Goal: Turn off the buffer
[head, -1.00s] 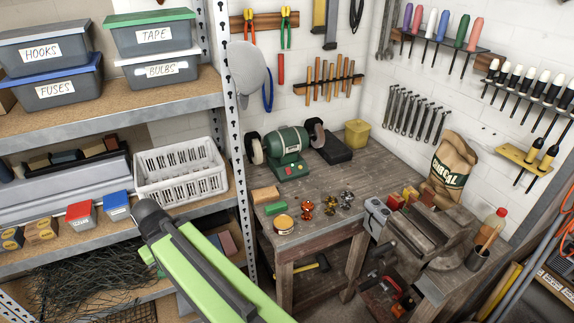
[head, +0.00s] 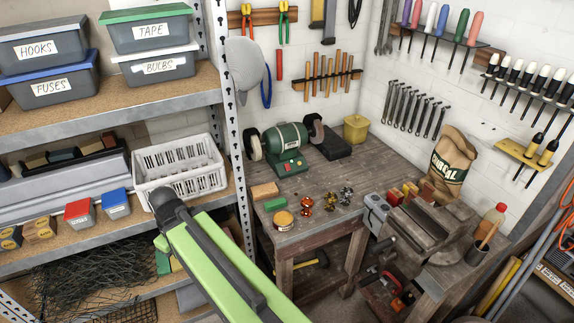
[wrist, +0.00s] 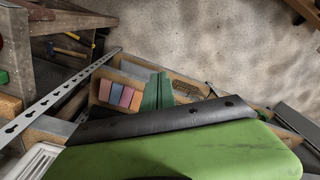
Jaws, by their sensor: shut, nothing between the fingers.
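The buffer is a green bench motor (head: 284,138) with a pale wheel (head: 254,146) at its left and a darker wheel (head: 315,128) at its right. It stands at the back of the wooden workbench in the head view. Small reddish buttons (head: 287,168) show on the front of its green base. Whether it is running, I cannot tell. My green arm rises from the bottom of the head view, its black joint left of the bench and well apart from the buffer. My gripper is not visible in either view. The wrist view shows my arm link, shelving and floor, not the buffer.
A metal shelf post (head: 233,130) stands between my arm and the buffer. A white basket (head: 180,168) sits on the shelf behind my arm joint.

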